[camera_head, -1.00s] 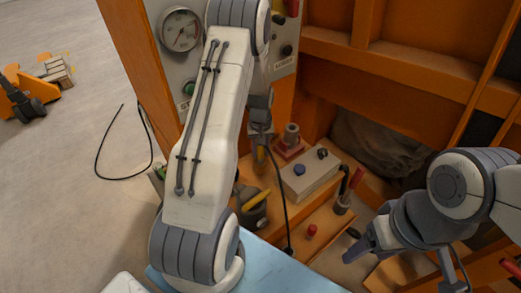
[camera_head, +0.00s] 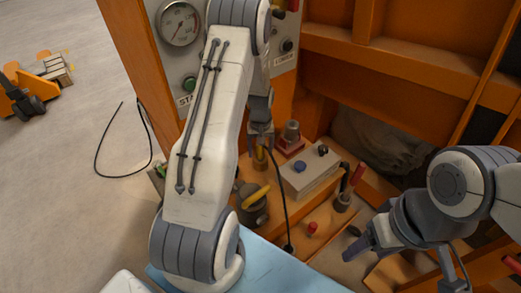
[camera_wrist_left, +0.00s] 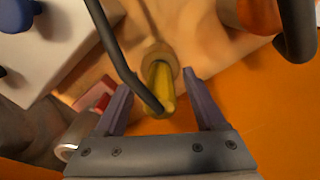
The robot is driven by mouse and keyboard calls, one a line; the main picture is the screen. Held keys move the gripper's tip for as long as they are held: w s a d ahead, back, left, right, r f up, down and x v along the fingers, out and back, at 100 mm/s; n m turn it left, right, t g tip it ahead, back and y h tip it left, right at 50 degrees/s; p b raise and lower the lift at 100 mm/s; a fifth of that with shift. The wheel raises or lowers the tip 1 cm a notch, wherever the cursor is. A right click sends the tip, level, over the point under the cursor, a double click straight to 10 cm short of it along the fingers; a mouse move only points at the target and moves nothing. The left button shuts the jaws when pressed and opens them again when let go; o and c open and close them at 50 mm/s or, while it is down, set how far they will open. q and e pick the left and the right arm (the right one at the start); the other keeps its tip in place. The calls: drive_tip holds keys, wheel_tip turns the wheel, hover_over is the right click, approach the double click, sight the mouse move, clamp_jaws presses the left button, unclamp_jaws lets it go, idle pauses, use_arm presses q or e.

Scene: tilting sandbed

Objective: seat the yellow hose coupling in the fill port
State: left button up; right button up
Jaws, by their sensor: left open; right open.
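The yellow hose coupling (camera_wrist_left: 163,84) shows in the left wrist view, with its far end at a round brass-coloured ring (camera_wrist_left: 157,53), which looks like the fill port. I cannot tell how deep it sits. A black hose (camera_wrist_left: 112,50) runs to its near end. My left gripper (camera_wrist_left: 157,84) is open, with one finger on each side of the coupling and visible gaps between. In the head view the left gripper (camera_head: 262,133) is above the port area, and the coupling there is small and partly hidden. My right gripper (camera_head: 352,250) is open and empty at lower right.
A grey box with a blue knob (camera_head: 299,167) stands right of the port. A red-based metal fitting (camera_head: 290,138) is behind it. A valve with a yellow handle (camera_head: 256,194) and a red knob (camera_head: 312,228) are nearer. Orange panel walls (camera_head: 405,75) enclose the back.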

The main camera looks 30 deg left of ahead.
use_arm(q)
wheel_tip(320, 180, up, 9)
drive_tip(key=shift+w+r, duration=0.1)
drive_tip(key=shift+r, duration=0.05)
drive_tip(key=shift+r+p, duration=0.3)
drive_tip(key=shift+r, duration=0.3)
